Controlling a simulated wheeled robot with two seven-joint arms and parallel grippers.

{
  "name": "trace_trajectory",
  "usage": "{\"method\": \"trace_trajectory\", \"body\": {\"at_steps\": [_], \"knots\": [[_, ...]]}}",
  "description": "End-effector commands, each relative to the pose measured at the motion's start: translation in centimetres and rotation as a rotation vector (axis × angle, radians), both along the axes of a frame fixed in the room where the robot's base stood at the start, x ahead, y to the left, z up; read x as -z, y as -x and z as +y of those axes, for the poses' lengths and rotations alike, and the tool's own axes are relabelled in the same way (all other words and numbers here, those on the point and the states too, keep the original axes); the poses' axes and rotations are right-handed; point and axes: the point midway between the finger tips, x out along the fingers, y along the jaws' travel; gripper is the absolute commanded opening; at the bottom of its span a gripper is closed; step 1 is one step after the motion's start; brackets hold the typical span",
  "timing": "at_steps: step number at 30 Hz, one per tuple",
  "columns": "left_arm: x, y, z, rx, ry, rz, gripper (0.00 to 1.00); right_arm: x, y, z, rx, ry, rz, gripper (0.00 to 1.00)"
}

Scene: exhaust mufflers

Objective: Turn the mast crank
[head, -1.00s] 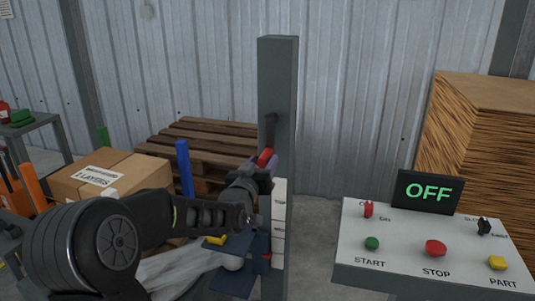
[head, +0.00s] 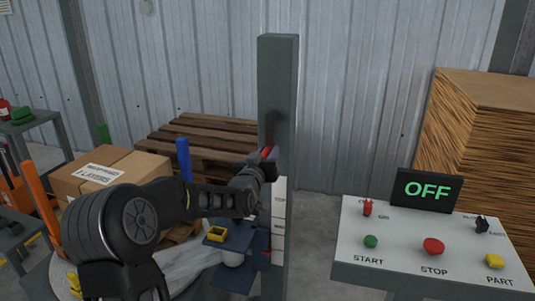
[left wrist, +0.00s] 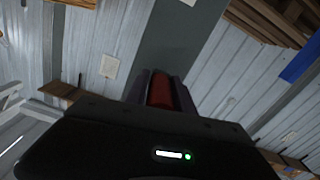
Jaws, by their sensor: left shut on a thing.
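The grey mast (head: 278,75) stands upright in the middle of the head view. Its dark crank arm (head: 270,125) is on the mast's left part, with a red handle (head: 267,152) at its lower end. My left gripper (head: 271,158) is shut on the red handle, largely covering it. In the left wrist view, the red handle (left wrist: 160,92) lies between the two dark fingers (left wrist: 160,95), with the grey mast behind. My right gripper is in neither view.
A control panel (head: 400,236) with coloured buttons stands right, its display (head: 428,190) reading OFF. A cardboard box (head: 112,175), blue post (head: 184,160) and wooden pallets (head: 205,135) are at left. A yellow-topped piece (head: 217,234) sits below my wrist.

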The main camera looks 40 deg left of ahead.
Motion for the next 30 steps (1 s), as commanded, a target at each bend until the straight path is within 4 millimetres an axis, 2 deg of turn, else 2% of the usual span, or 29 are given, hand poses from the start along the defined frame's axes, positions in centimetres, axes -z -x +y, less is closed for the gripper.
{"method": "trace_trajectory", "body": {"at_steps": [1, 8, 30], "knots": [[-0.01, 0.0, -0.02, 0.0, 0.0, 0.0, 0.18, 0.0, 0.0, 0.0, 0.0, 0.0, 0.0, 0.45], [-0.03, 0.0, -0.03, 0.0, 0.0, 0.0, 0.0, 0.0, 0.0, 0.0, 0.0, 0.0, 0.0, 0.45], [-0.04, 0.0, -0.01, 0.0, 0.002, -0.002, 0.0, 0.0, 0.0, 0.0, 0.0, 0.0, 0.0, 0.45]]}}
